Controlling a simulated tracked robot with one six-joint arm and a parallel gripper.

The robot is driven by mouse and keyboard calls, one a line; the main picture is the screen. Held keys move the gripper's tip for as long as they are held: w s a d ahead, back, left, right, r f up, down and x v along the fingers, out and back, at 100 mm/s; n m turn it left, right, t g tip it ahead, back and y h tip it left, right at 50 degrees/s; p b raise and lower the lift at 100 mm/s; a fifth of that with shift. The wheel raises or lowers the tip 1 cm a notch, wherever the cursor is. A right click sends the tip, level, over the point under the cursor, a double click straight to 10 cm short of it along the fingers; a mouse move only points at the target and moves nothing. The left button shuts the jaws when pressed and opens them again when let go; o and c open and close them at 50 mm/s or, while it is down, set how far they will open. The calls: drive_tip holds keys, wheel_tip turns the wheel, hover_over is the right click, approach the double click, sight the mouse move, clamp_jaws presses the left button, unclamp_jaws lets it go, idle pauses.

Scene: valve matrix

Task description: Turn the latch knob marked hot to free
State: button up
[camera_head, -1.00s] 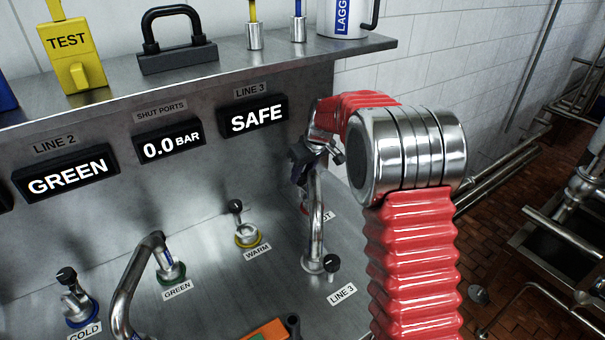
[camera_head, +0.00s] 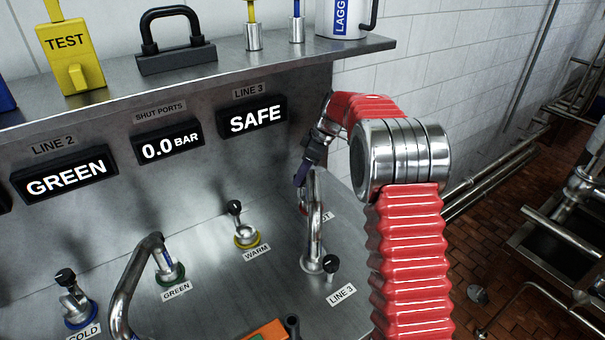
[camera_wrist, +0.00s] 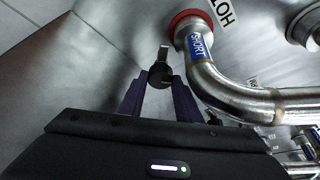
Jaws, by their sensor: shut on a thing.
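The label HOT (camera_wrist: 221,11) is next to that port. My gripper (camera_wrist: 160,84) has its two dark fingers closed on the knob's head, one on each side. In the head view my gripper (camera_head: 301,176) reaches down behind a bent steel pipe (camera_head: 316,225).
The steel pipe with a blue SHORT tag (camera_wrist: 201,45) runs close to my gripper's right in the wrist view. Knobs for WARM (camera_head: 235,208), LINE 3 (camera_head: 330,263) and COLD (camera_head: 66,277) stand on the panel. The LINE 3 display (camera_head: 252,118) reads SAFE.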

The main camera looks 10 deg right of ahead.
drive_tip(key=shift+w+d+n, duration=0.15)
drive_tip(key=shift+d+n, duration=0.2)
drive_tip(key=shift+n, duration=0.05)
drive_tip(key=o, duration=0.8)
drive_tip(key=shift+o, duration=1.3)
drive_tip(key=shift+a, duration=0.2)
drive_tip(key=v, duration=0.7)
drive_tip(key=shift+r, duration=0.2)
drive_tip(key=shift+d, duration=0.1)
